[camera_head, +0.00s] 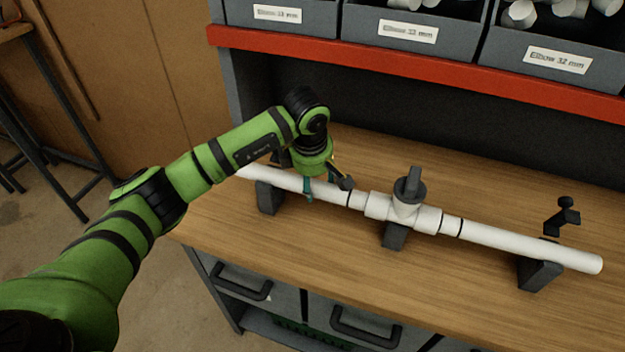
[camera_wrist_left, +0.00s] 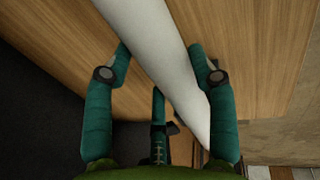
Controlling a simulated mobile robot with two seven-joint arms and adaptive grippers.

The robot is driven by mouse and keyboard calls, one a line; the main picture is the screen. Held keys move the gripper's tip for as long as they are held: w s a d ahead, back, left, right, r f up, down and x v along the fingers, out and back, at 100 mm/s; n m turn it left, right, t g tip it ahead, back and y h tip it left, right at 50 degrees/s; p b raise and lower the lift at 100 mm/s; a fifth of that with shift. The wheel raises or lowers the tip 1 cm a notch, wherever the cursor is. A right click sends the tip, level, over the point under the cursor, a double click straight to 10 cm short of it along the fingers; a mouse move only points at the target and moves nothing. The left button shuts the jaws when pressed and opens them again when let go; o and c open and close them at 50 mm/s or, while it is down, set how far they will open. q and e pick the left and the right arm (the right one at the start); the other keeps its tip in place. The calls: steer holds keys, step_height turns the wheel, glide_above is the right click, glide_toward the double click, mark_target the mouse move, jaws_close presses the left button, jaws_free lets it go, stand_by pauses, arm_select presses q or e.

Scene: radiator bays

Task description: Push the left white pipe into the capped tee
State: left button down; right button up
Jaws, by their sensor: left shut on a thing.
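The left white pipe (camera_head: 262,177) lies across a dark support and runs to the left socket of the white capped tee (camera_head: 403,210), which has a dark grey cap on top. A black ring on the pipe shows a little outside the socket. My left gripper (camera_head: 322,190) is shut on the left pipe, left of the tee. In the left wrist view the pipe (camera_wrist_left: 160,50) passes between the green fingers (camera_wrist_left: 160,55). The gripper hides part of the pipe. My right gripper is not in view.
The right white pipe (camera_head: 520,244) meets the tee's other side and rests on a right support (camera_head: 538,275) with a raised dark clamp (camera_head: 563,215). A middle support (camera_head: 394,236) stands under the tee. Labelled bins (camera_head: 410,30) sit above a red shelf edge (camera_head: 400,68). Bare bench (camera_head: 350,250) lies in front.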

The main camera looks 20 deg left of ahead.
mark_target(331, 184)
arm_select(q)
steer(key=d, duration=0.1)
steer(key=d+b, duration=0.1)
steer(key=d, duration=0.1)
steer(key=shift+s+f, duration=0.1)
steer(key=shift+f, duration=0.1)
steer(key=shift+s+d+r, duration=0.1)
steer(key=shift+d, duration=0.3)
steer(key=c, duration=0.6)
jaws_free()
steer(key=shift+o, duration=1.1)
steer(key=shift+d, duration=0.1)
steer(key=shift+r, duration=0.55)
step_height(331, 184, up, 11)
steer(key=s, duration=0.2)
steer(key=shift+s+f, duration=0.15)
steer(key=shift+f, duration=0.05)
